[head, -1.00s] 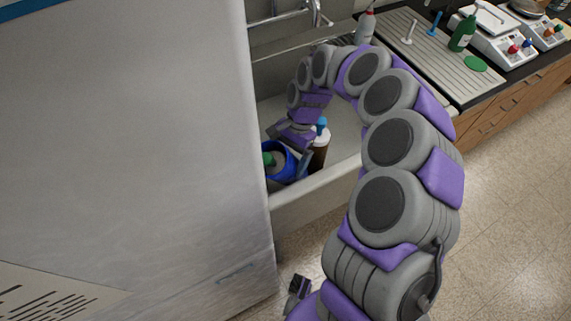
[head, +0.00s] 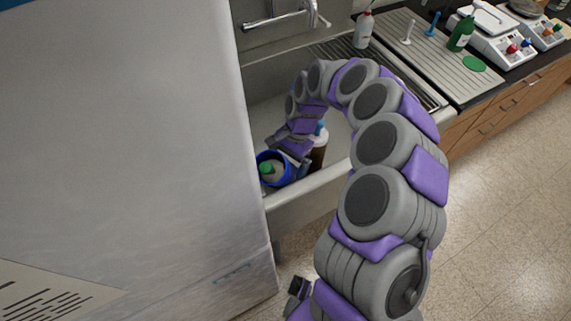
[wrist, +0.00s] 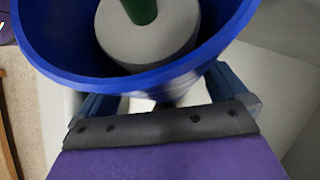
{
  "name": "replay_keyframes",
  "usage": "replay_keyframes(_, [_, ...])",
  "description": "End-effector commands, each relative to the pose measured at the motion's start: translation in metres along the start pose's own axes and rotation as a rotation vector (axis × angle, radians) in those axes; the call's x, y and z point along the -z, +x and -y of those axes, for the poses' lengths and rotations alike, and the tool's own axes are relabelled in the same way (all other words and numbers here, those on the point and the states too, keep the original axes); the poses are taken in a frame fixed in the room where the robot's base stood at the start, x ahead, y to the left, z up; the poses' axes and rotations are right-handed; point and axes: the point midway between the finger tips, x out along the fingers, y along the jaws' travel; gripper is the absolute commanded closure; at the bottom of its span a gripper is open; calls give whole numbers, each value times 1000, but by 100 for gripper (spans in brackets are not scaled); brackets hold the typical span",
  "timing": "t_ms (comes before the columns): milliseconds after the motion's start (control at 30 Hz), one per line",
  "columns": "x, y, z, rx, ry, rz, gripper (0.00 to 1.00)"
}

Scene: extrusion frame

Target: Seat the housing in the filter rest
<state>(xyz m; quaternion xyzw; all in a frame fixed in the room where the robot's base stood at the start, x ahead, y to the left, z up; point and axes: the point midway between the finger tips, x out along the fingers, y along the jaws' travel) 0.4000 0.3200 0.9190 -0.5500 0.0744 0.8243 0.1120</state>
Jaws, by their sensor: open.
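A blue round open container (head: 290,178) sits in the sink near its front wall. A grey round body (head: 277,173) with a green top (head: 266,168) is inside it. I cannot tell which of these is the housing or the filter rest. My gripper (head: 290,150) is at the container's far right side. In the wrist view the blue wall (wrist: 150,77) crosses in front of my open gripper (wrist: 158,92), with the grey body (wrist: 150,38) beyond. Contact between fingers and wall cannot be told. The container's base is hidden.
A large grey cabinet (head: 130,140) rises on the left. The faucet (head: 280,20) is behind. A ribbed drainboard (head: 425,55) holds two pegs at right.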

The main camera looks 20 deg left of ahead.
Motion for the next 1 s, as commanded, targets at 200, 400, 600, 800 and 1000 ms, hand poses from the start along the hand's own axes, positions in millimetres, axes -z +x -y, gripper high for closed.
replay_keyframes(200, [1,-22,0,-1,1,-4,0])
replay_keyframes(400, [4,-65,-1,2,3,-5,0])
replay_keyframes(600, [4,-109,-1,1,2,-5,0])
replay_keyframes(800, [4,-146,0,1,2,-3,0])
replay_keyframes(1000, [4,-167,0,1,1,-2,0])
